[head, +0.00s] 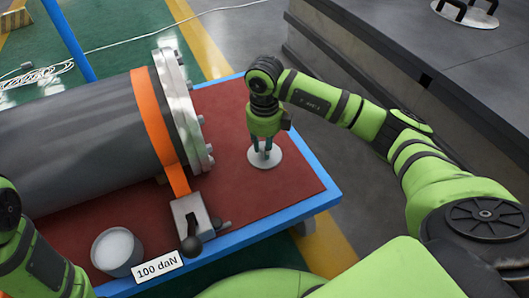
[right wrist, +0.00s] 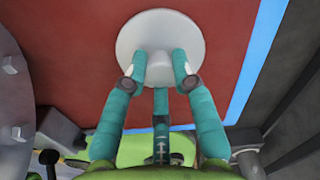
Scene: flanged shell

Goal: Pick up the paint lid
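The paint lid (head: 265,157) is a flat white disc at the right end of the red table top. In the right wrist view the lid (right wrist: 160,22) shows a raised white knob in its middle. My right gripper (head: 263,150) points down over the lid. Its teal fingers (right wrist: 159,68) stand around the knob, one on either side and one behind it. I cannot tell whether they press on the knob or leave a small gap. Only part of my left arm shows at the left edge; its gripper is out of view.
A big grey flanged cylinder (head: 85,135) with an orange strap (head: 152,118) lies left of the lid. A paint can (head: 118,252) stands near the front edge by a "100 daN" sign (head: 157,267). A clamp with a black knob (head: 191,245) is nearby. The blue table edge (head: 318,202) lies right.

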